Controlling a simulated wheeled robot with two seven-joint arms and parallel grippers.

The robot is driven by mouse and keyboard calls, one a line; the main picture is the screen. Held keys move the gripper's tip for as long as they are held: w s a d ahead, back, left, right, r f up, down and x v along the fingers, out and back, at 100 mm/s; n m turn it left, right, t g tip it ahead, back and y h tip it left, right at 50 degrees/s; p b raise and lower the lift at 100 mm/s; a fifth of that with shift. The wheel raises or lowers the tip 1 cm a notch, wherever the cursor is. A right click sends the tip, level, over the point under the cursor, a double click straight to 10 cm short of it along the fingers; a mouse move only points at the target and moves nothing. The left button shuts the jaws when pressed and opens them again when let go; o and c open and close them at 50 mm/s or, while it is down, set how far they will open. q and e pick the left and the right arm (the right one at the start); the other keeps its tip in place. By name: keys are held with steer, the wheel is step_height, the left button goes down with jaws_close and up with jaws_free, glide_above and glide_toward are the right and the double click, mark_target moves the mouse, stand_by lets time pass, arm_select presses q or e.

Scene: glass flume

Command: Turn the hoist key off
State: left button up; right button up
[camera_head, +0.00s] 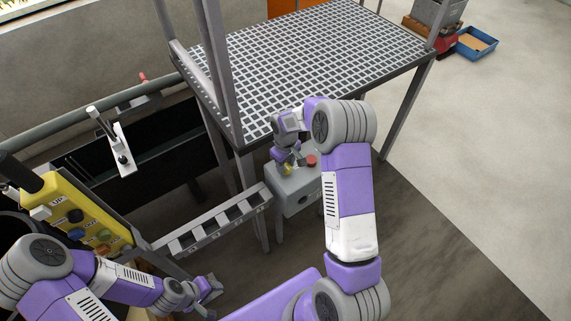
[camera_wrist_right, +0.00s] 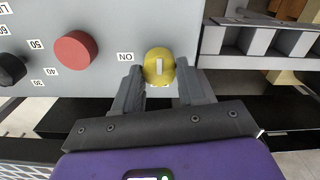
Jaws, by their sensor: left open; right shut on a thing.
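In the right wrist view the bar stands upright, and a label reading "NO" as pictured is just left of the knob. In the head view the key (camera_head: 287,170) is partly hidden by my gripper. My right gripper (camera_wrist_right: 160,78) is shut on the key, one finger on each side. My left gripper (camera_head: 212,288) is open and empty at the lower left, well away from the box.
A red button (camera_wrist_right: 75,50) and a black dial (camera_wrist_right: 11,69) with number marks share the box panel. A grated platform (camera_head: 310,60) on posts stands above and behind it. A yellow control panel (camera_head: 82,218) and a ladder-like rail (camera_head: 215,222) are to the left. Open floor lies right.

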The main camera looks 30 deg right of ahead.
stand_by(0.3)
steer(key=o, duration=1)
steer(key=shift+o, duration=0.2)
steer(key=shift+r, duration=0.1)
step_height(320, 180, up, 7)
steer(key=shift+r+p, duration=0.2)
steer(key=shift+p, duration=0.1)
